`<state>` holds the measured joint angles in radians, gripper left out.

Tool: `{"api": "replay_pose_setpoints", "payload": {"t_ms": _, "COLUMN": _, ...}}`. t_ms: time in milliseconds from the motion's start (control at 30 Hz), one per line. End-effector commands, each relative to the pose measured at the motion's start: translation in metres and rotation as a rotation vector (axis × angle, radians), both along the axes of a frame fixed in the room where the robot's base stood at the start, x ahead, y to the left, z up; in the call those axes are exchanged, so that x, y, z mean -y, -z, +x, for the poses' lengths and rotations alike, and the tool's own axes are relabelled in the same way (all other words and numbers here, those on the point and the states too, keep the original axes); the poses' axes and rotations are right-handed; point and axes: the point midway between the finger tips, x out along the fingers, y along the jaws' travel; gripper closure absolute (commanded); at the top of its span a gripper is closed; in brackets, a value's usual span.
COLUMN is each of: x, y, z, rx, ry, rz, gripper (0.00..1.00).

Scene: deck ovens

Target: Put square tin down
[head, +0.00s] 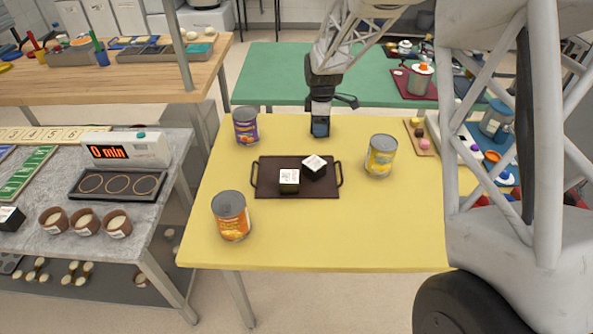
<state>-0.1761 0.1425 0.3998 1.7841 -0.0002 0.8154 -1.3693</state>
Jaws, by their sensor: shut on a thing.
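My gripper (320,113) points down near the far edge of the yellow table and is shut on the square tin (320,128). The tin shows as a small dark block with a bluish face, partly hidden by the fingers. Whether its base touches the table cannot be told. A dark brown tray (270,191) with two handles lies in front of it. Two black square blocks with white labelled tops stand on the tray, one near its middle (289,178) and one at its right rear, turned at an angle (314,165).
Cans stand around the tray: a purple one (246,127) at back left, a yellow one (380,156) at right, an orange one (231,216) at front left. A small board with coloured pieces (420,139) lies at back right. The front right tabletop is clear.

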Motion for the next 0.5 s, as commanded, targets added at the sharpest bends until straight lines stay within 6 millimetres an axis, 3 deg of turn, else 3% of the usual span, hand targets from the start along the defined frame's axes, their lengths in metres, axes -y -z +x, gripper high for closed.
{"api": "replay_pose_setpoints", "payload": {"t_ms": 200, "x": -0.052, "y": -0.001, "z": -0.028, "rx": 0.0, "ry": -0.016, "rz": 0.0, "gripper": 0.66}}
{"api": "replay_pose_setpoints", "payload": {"t_ms": 500, "x": -0.096, "y": -0.002, "z": -0.057, "rx": 0.0, "ry": -0.025, "rz": 0.0, "gripper": 0.66}}
